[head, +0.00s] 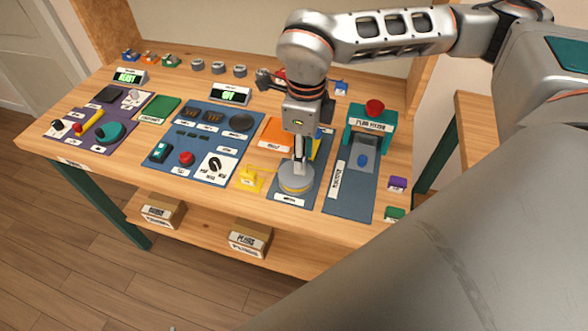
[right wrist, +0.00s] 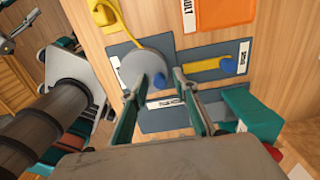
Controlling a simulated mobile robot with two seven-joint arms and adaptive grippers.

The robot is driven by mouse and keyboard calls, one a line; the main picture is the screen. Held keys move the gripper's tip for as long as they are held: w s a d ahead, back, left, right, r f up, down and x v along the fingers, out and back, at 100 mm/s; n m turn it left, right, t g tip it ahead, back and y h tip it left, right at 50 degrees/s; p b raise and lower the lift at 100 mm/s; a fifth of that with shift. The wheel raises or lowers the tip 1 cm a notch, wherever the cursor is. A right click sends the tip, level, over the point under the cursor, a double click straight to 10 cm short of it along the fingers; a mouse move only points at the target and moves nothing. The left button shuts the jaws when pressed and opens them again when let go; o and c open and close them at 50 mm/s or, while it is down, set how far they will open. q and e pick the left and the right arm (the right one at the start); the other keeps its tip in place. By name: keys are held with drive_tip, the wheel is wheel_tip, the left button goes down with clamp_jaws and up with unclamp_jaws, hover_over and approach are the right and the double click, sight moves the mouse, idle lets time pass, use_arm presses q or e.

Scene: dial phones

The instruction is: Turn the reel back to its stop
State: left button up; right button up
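The reel is a round grey disc (head: 297,183) with a yellow edge on a blue-grey panel near the table's front edge. In the right wrist view the reel (right wrist: 138,68) shows a small blue knob (right wrist: 159,80) on its face. A yellow cable runs from the reel to a yellow plug-like piece (head: 250,178) on its left. My right gripper (head: 299,168) points down right over the reel. In the right wrist view its fingers (right wrist: 157,84) stand apart on either side of the knob, with gaps showing. The reel's stop cannot be made out.
A teal press with a red button (head: 374,107) stands right of the reel. An orange panel (head: 274,133) lies behind it. A blue panel with a red button (head: 186,158) and dials is at left. My right arm hides the table's front right.

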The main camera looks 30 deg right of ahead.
drive_tip(key=c, duration=0.6)
